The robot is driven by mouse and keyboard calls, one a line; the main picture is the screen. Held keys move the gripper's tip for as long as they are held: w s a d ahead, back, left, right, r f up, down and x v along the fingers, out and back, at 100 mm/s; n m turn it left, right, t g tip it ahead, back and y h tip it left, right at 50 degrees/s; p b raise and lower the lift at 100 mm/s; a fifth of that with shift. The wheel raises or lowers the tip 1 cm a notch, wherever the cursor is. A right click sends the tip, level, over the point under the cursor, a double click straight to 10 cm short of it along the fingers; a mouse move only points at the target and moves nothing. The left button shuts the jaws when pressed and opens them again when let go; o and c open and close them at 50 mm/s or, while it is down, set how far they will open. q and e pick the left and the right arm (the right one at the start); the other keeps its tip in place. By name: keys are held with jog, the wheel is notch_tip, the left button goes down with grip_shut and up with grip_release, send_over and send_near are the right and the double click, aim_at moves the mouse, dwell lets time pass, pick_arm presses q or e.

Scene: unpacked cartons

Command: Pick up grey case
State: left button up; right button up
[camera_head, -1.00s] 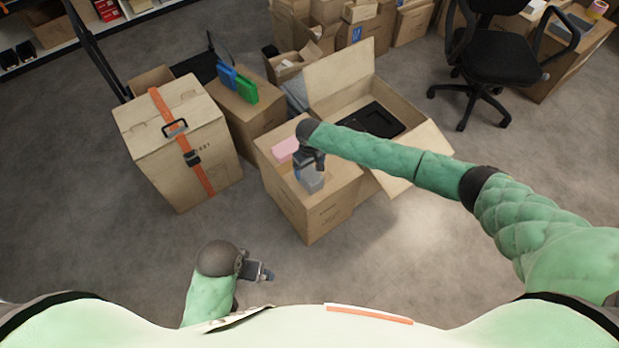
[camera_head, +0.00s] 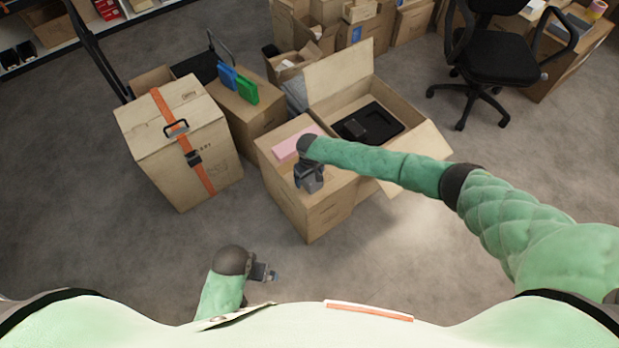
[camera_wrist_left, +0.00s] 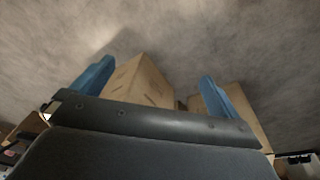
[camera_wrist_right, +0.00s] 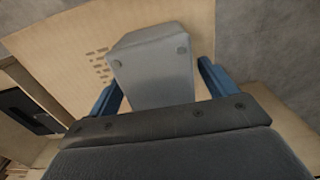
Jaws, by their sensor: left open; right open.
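The grey case (camera_wrist_right: 152,72) is a light grey block with round dark feet. In the right wrist view it stands between the two blue fingers of my right gripper (camera_wrist_right: 160,88), with a visible gap to the finger on the right. In the head view my right gripper (camera_head: 310,180) is over the top of the front carton (camera_head: 305,215) and mostly hides the case. It is open; I cannot tell whether either finger touches the case. My left gripper (camera_head: 266,271) is open and empty, low at the front, away from the carton; the left wrist view shows its parted fingers.
A pink box (camera_head: 291,147) lies on the same carton, just behind my right gripper. An open carton (camera_head: 405,100) with a black tray (camera_head: 366,124) stands behind it. A strapped carton (camera_head: 150,130) stands left. An office chair (camera_head: 490,60) is back right. Floor in front is clear.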

jog(key=c, duration=1.1)
jog(key=shift+c, duration=0.2)
jog(key=shift+r, duration=0.1)
jog(key=shift+r, duration=0.25)
jog(key=r, duration=0.2)
jog(key=r+b, duration=0.1)
jog(key=shift+s+d+r, duration=0.2)
jog(key=shift+s+r, duration=0.15)
jog(key=shift+s, duration=0.05)
pick_arm(q)
notch_tip(320, 180, up, 10)
jog(key=s+b, duration=0.1)
jog(key=s, duration=0.1)
jog(key=shift+s+a, duration=0.15)
pick_arm(e)
jog(key=s+d+r, duration=0.3)
jog(key=s+r, duration=0.3)
jog(key=s, duration=0.4)
jog(key=shift+d+r, duration=0.3)
jog(key=shift+r, duration=0.05)
pick_arm(q)
jog(key=shift+f, duration=0.1)
